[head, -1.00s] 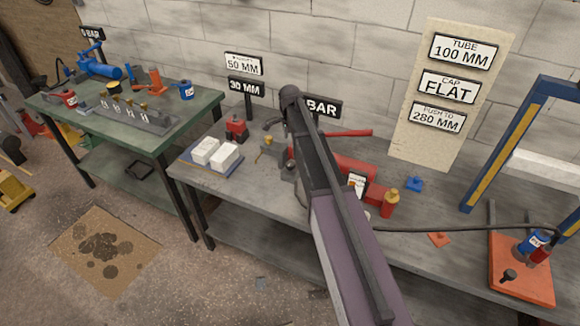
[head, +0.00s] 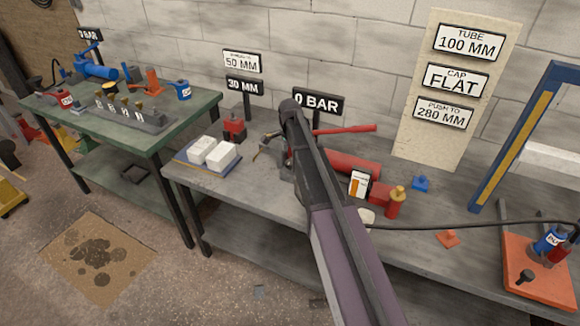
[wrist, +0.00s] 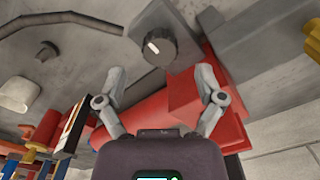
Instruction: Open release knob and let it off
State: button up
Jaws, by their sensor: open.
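The release knob (wrist: 158,46) is dark and round with a white mark. It sits on a grey block (wrist: 150,18) of the red hand pump in the wrist view. My gripper (wrist: 160,76) is open, its two fingers apart below the knob in the picture, with nothing between them. The knob looks just beyond the fingertips; I cannot tell any contact. In the head view the red pump body (head: 352,164) lies on the grey bench, with a red lever (head: 345,131). My arm hides the knob and most of the gripper there. A sign behind the pump reads 0 BAR (head: 318,103).
A blue tray (head: 185,157) with two white blocks stands left of the pump. A black hose (head: 470,224) runs right to an orange plate (head: 535,285) by a blue frame (head: 520,135). A green bench (head: 185,122) stands at left.

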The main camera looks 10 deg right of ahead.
aim_at(290, 162)
jog(key=shift+f+b, duration=1.55)
jog(key=shift+f, duration=0.3)
jog(key=c, duration=1.1)
